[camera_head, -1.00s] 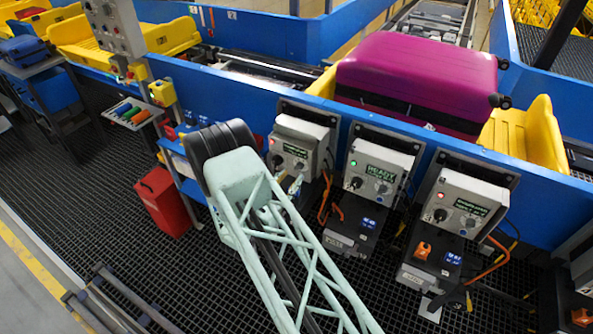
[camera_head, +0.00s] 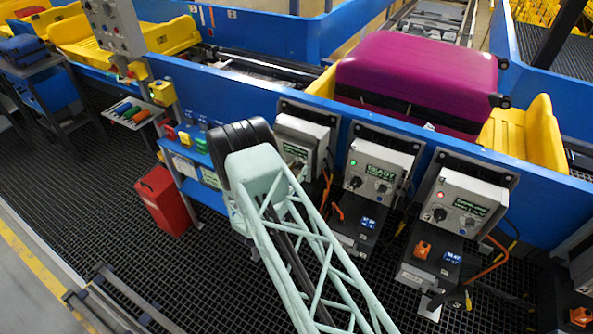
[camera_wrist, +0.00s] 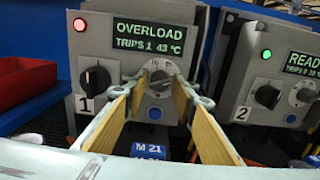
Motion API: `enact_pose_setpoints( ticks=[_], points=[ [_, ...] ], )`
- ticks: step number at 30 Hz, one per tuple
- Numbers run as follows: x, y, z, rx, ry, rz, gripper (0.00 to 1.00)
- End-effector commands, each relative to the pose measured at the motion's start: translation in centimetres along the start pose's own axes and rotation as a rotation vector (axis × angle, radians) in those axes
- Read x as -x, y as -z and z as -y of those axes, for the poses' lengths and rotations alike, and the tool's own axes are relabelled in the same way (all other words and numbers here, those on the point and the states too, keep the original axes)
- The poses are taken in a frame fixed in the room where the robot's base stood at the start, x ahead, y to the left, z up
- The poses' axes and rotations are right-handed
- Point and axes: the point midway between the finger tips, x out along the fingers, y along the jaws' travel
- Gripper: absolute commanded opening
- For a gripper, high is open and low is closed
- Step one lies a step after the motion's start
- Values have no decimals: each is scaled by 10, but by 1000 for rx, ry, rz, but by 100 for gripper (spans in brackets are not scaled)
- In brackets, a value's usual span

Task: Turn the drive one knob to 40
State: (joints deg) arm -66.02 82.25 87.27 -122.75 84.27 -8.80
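The drive one box (camera_wrist: 112,55) faces my wrist camera, with a lit red lamp and a green display reading OVERLOAD, TRIPS 1, 43 °C. A black knob (camera_wrist: 95,78) with a white pointer sits at its left, above the label 1. A grey round knob (camera_wrist: 160,82) on a pale dial sits to its right; its scale is too small to read. My gripper (camera_wrist: 160,95) is open, its two tan fingers pointing at the grey knob, one on each side in the picture. Contact cannot be told. In the head view the box (camera_head: 303,132) is partly hidden by my arm.
A neighbouring box marked 2 (camera_wrist: 270,70) with a green lamp and READY display stands close right. A third box (camera_head: 465,200) is farther right. A red bin (camera_head: 163,200) stands at left. A magenta suitcase (camera_head: 415,75) lies on the conveyor behind.

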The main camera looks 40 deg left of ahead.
Motion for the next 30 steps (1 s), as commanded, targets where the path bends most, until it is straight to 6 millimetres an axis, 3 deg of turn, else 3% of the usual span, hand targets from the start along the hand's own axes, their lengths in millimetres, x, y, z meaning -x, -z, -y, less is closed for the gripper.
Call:
enact_pose_setpoints(
  ticks=[6,20,30],
  points=[
    [0,0,0,0,0,0,8],
    [0,1,0,59,0,0,8],
    [0,2,0,244,0,1,8]
  ],
)
